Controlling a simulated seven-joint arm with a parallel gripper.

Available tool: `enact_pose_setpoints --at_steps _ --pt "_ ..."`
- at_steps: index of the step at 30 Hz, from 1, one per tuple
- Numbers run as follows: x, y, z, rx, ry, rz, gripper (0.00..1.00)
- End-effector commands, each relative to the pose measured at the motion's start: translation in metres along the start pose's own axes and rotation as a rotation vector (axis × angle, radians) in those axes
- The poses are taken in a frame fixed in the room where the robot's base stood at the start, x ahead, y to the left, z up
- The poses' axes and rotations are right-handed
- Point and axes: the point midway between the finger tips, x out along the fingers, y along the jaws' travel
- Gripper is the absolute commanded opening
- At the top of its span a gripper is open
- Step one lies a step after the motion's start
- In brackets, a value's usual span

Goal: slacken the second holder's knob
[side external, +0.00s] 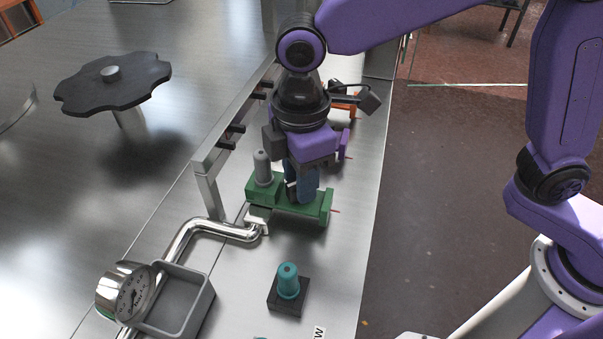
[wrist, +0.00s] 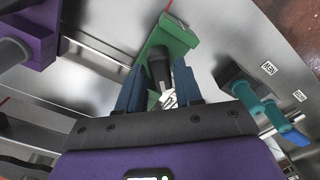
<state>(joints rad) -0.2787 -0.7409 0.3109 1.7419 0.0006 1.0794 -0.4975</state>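Three coloured holders stand in a row along a metal rail: orange (side external: 344,103), purple (side external: 344,146) and green (side external: 318,211). The frames do not show which counts as second. The green holder has an upright grey knob (side external: 262,168) at its left end. My gripper (side external: 303,190) points down over the green holder, right of that knob. In the wrist view my gripper (wrist: 158,82) has its blue fingers apart, with a dark cylinder (wrist: 160,68) between them by the green holder (wrist: 178,36). Contact cannot be told. The purple holder (wrist: 35,35) is at upper left, with a grey knob (wrist: 12,52).
A teal peg (side external: 288,281) stands on a dark block in front of the green holder. A bent metal pipe (side external: 205,228), a gauge (side external: 133,296) and a grey bin (side external: 188,298) lie to the left. A black handwheel (side external: 112,84) stands further left. The rail (side external: 238,112) runs beside the holders.

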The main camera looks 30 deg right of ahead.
Motion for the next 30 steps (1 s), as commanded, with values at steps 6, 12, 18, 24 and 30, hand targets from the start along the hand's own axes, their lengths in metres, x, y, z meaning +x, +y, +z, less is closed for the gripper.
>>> enact_pose_setpoints --at_steps 6,12,18,24,30 --pt "0.001 -0.001 0.001 0.000 -0.005 -0.002 0.34" --pt "-0.009 0.000 0.001 0.000 -0.004 -0.001 0.34" --pt "-0.044 0.000 0.000 0.000 0.000 0.000 0.34" --pt "-0.087 0.000 0.000 -0.001 0.000 0.000 0.34" --pt "-0.127 0.000 -0.001 0.000 -0.001 0.000 0.34"
